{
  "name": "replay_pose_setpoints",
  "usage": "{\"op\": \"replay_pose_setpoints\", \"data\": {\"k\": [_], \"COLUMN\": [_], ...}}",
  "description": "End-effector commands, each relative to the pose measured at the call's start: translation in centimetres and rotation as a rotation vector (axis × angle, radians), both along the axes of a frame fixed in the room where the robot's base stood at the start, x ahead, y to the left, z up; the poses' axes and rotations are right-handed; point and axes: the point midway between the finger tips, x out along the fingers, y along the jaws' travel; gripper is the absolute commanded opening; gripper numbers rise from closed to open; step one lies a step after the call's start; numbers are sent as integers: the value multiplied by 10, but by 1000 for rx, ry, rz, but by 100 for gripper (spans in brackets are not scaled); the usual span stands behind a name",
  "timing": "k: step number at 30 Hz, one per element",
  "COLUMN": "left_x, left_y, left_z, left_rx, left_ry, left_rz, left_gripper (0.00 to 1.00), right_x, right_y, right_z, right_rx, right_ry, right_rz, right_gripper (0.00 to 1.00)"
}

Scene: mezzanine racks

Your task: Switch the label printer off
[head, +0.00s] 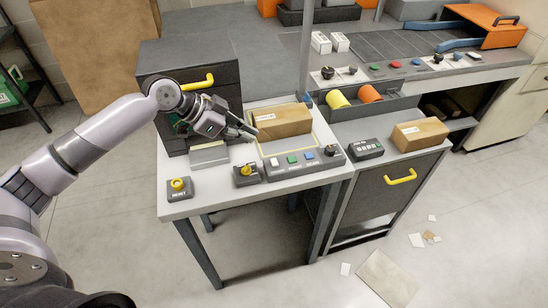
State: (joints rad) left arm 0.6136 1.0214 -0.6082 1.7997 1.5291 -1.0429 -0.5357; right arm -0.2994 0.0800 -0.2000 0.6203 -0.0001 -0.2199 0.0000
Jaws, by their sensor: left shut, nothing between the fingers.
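A dark cabinet-like machine (193,62) with a yellow handle stands at the back left of the grey bench; I cannot tell for sure whether it is the label printer. A small box with a yellow-and-black control (247,173) sits at the strip's left end. Another box, marked RESET, has a yellow knob (178,184). My left gripper (254,133) is shut and empty, above the bench just left of a cardboard box. My right gripper is out of view.
The cardboard box (284,122) lies on a pale framed plate behind the strip. A low grey block (209,154) stands left of it. To the right are a keypad box (366,149) and another carton (420,133) on a lower cabinet. Scraps lie on the floor.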

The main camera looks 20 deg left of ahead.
Motion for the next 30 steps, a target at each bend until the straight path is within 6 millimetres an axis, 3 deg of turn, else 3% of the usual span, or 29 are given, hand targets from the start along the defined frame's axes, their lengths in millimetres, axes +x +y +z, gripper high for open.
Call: {"op": "replay_pose_setpoints", "data": {"k": [8,19,24,30], "left_x": [10,41,40,39], "left_y": [-17,-63,-59,-59], "left_z": [-16,-70,-97,-110], "left_rx": [-2,-2,0,0], "left_ry": [2,1,3,1], "left_rz": [-1,-1,2,1], "left_gripper": [0,0,0,0], "right_x": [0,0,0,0], "right_y": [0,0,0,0], "right_z": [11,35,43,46], "right_rx": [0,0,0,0], "right_ry": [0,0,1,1], "right_rz": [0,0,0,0], "right_gripper": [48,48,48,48]}}
